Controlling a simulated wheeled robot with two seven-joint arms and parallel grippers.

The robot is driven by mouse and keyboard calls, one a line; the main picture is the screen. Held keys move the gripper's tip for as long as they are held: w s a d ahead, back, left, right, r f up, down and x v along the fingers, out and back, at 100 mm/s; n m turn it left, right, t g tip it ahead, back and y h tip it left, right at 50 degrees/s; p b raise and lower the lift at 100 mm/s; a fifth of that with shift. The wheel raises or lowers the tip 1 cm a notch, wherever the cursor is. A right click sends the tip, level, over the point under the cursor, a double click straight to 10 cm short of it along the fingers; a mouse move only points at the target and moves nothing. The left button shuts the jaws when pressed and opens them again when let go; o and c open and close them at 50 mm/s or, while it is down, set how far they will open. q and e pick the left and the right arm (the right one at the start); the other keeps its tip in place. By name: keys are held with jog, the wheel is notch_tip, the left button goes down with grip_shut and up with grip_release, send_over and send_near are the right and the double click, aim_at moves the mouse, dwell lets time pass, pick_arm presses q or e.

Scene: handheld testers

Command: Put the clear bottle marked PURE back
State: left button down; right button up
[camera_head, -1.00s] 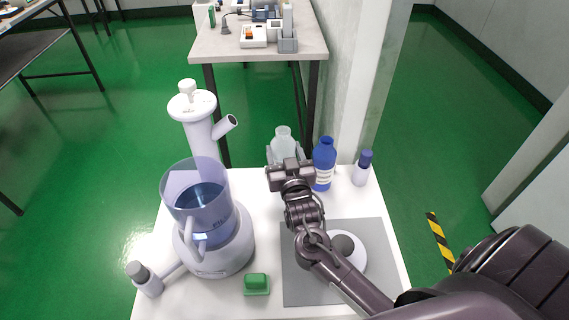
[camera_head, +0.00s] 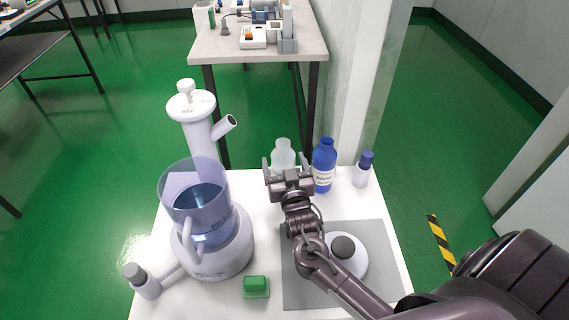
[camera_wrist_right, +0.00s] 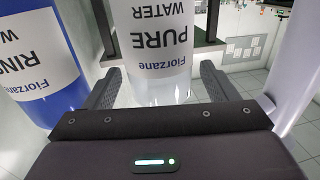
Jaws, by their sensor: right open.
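The clear bottle marked PURE (camera_head: 283,153) stands upright at the back edge of the white table, left of the blue bottle (camera_head: 324,165). Its lower part is hidden behind my right gripper (camera_head: 287,170) in the head view. In the right wrist view the clear bottle (camera_wrist_right: 158,45) shows its white PURE WATER label, upside down. My right gripper (camera_wrist_right: 160,85) is open, with one finger on each side of the bottle and a visible gap beside it. My left gripper is not in view.
The blue bottle stands close on the right, with a small blue-capped bottle (camera_head: 363,170) beyond it. A white device with a blue-tinted jug (camera_head: 198,200) and a tall white column (camera_head: 197,125) stand left. A grey mat (camera_head: 300,290) and green block (camera_head: 256,286) lie in front.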

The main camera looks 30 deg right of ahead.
jog(key=shift+r, duration=0.15)
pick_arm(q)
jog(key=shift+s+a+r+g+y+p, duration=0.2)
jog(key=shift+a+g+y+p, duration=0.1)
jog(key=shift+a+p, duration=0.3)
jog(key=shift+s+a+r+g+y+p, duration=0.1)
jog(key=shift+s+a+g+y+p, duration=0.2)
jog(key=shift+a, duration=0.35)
pick_arm(e)
jog(key=v, duration=1.2)
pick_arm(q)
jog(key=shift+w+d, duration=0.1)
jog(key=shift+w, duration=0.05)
